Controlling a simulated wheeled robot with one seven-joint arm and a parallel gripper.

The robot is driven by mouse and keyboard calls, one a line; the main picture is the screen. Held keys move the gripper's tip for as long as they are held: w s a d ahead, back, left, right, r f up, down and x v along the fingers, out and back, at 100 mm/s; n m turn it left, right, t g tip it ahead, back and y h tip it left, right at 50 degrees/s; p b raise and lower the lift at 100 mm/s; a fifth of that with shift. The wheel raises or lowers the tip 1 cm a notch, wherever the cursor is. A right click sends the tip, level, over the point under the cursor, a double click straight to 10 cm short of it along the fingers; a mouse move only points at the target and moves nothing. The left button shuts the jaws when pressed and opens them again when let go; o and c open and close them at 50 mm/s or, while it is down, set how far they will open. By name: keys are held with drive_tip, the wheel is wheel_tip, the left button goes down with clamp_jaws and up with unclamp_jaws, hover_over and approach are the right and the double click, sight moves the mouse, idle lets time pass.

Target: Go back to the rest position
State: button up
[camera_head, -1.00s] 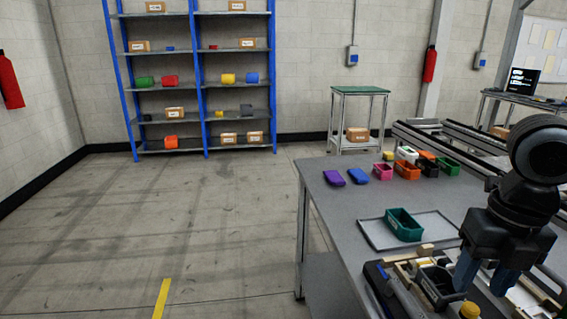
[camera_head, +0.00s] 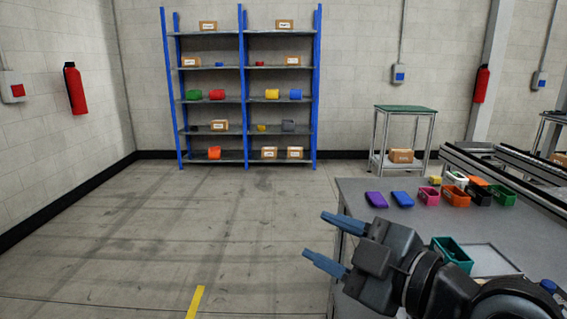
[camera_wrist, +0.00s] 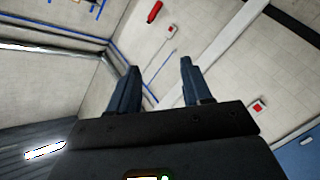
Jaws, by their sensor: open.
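My gripper (camera_head: 324,240) is at the lower middle of the head view, in front of the table's left edge. Its two blue fingers point left and stand apart, with nothing between them. In the wrist view my gripper (camera_wrist: 158,80) also shows both fingers spread and empty, with walls and a red extinguisher beyond them. My arm reaches in from the lower right of the head view and hides the near part of the table.
The grey table (camera_head: 480,222) holds a teal bin (camera_head: 452,254), a purple piece (camera_head: 376,199), a blue piece (camera_head: 402,199) and several small coloured bins. A blue shelf rack (camera_head: 243,90) stands at the back wall. The floor (camera_head: 200,225) to the left is clear.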

drive_tip(key=s+d+f+m+t+h, duration=0.45)
drive_tip(key=s+f+m+h, duration=0.45)
drive_tip(key=s+f+m, duration=0.65)
drive_tip(key=s+d+m+g+h, duration=0.1)
drive_tip(key=s+d, duration=0.4)
drive_tip(key=s, duration=0.6)
drive_tip(key=s+d+f+m+g+h, duration=0.1)
drive_tip(key=s+d, duration=0.4)
drive_tip(key=s, duration=0.6)
drive_tip(key=shift+s+d, duration=0.1)
